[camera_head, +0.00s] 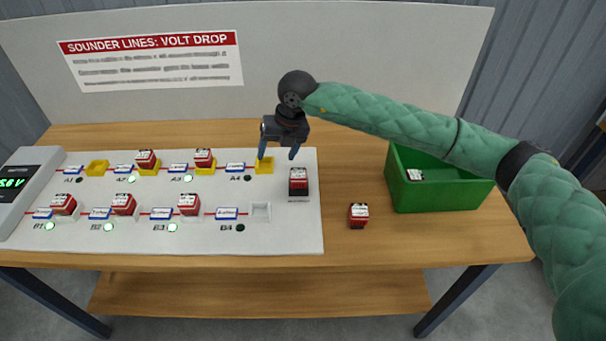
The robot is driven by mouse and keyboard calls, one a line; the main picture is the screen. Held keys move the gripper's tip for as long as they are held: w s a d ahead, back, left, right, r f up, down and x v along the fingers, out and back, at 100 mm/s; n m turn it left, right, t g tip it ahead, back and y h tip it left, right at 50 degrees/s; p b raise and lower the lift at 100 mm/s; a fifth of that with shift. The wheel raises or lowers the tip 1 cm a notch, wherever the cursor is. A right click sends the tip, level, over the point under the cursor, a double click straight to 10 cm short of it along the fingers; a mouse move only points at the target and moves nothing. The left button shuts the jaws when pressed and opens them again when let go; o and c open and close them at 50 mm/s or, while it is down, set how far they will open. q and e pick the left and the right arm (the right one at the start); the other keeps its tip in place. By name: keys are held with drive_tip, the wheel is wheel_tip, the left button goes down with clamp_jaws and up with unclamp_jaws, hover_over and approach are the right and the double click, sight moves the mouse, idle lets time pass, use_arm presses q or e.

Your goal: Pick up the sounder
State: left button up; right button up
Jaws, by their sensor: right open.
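Several red sounders with white labels are in view. One sounder (299,177) sits on a black base near the right edge of the white board (300,235). Another sounder (358,217) stands on the bare wood to the right of the board. Others sit in board sockets, such as the top-row sounder (204,159) and the bottom-row sounder (189,205). My right gripper (278,156) is open and empty, fingers pointing down, near the empty yellow A4 socket (265,167) and left of and behind the sounder on the black base. My left gripper is out of view.
A green bin (440,198) stands at right under my right arm, with a white-labelled item (414,175) inside. The yellow A1 socket (97,169) and white B4 socket (260,212) are empty. A meter (15,195) stands at left. An upright back panel (350,60) borders the table.

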sight(298, 172)
drive_tip(key=d+h, duration=0.1)
drive_tip(key=s+d+m+h, duration=0.1)
drive_tip(key=d, duration=0.1)
drive_tip(key=d+m+h, duration=0.1)
drive_tip(key=d, duration=0.1)
drive_tip(key=shift+s+f, duration=0.2)
drive_tip(key=shift+s, duration=0.05)
drive_tip(key=shift+d+g, duration=0.25)
drive_tip(key=shift+g, duration=0.05)
drive_tip(key=shift+w+f+m+p, duration=0.15)
drive_tip(key=shift+f+m+p, duration=0.15)
drive_tip(key=shift+f+m, duration=0.15)
drive_tip(key=shift+a+f+p, duration=0.1)
drive_tip(key=shift+f+p, duration=0.25)
drive_tip(key=shift+f, duration=0.6)
drive_tip(key=f+p, duration=0.3)
drive_tip(key=f, duration=0.1)
drive_tip(key=shift+w, duration=0.35)
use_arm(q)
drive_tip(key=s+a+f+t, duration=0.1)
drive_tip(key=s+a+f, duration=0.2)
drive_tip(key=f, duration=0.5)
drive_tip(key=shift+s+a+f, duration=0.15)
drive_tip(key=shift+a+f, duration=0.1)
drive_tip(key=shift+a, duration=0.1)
use_arm(e)
drive_tip(key=shift+f, duration=0.6)
drive_tip(key=c, duration=1.1)
